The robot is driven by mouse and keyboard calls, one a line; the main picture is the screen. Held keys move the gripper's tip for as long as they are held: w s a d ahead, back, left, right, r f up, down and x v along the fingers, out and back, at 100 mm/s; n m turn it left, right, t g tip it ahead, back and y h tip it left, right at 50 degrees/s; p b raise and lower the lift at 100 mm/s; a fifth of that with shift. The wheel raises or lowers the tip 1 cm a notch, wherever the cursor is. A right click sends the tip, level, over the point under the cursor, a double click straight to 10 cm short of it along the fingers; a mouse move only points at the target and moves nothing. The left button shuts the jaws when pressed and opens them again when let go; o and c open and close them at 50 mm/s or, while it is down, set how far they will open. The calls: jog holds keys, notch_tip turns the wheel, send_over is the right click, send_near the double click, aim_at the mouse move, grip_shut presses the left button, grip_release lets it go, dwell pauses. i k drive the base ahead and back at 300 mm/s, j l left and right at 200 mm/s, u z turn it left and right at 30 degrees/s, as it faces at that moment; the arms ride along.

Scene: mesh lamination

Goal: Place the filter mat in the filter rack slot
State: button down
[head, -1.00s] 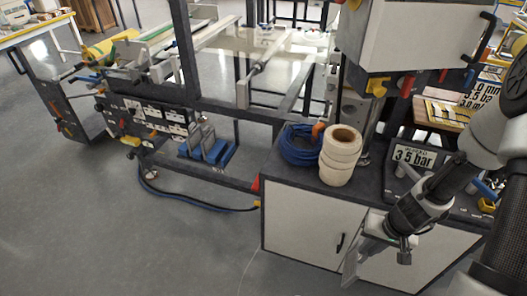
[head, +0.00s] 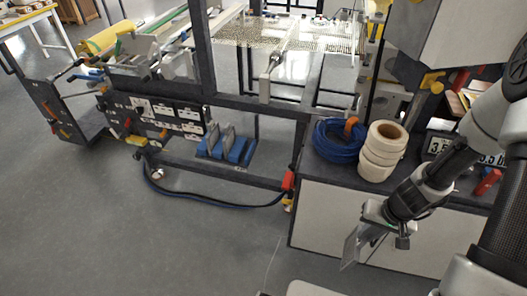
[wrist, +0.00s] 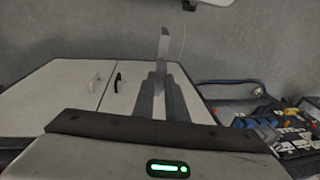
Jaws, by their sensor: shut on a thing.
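My gripper (head: 372,232) is at the lower right of the head view, in front of the white cabinet, pointing down and left. It is shut on a thin grey piece, which I take to be the filter mat (head: 351,247); its full outline is hard to tell. In the wrist view a narrow grey strip (wrist: 163,46) stands up beyond the grey fingers. What I take to be the filter rack is a blue base (head: 210,150) with grey upright plates, low on the machine's lower frame. The gripper is well apart from it, to its right. Its free slot cannot be made out.
A cabinet (head: 335,214) carries a blue hose coil (head: 337,150) and stacked white rolls (head: 383,150). A dark hose (head: 220,203) loops along the machine's lower frame, near a red part (head: 288,181). The grey floor (head: 120,240) at left and front is clear.

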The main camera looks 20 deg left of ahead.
aim_at(245, 154)
jog(key=j+z, duration=0.15)
jog(key=j, duration=0.8)
jog(key=k+j+z, duration=0.1)
jog(key=j, duration=0.85)
jog(key=i+j+z, duration=0.1)
jog(key=j, duration=0.35)
jog(key=i+j, duration=0.15)
jog(key=j, duration=0.3)
jog(key=i+j+z, duration=0.1)
jog(key=i+j, duration=0.6)
jog(key=j, duration=0.15)
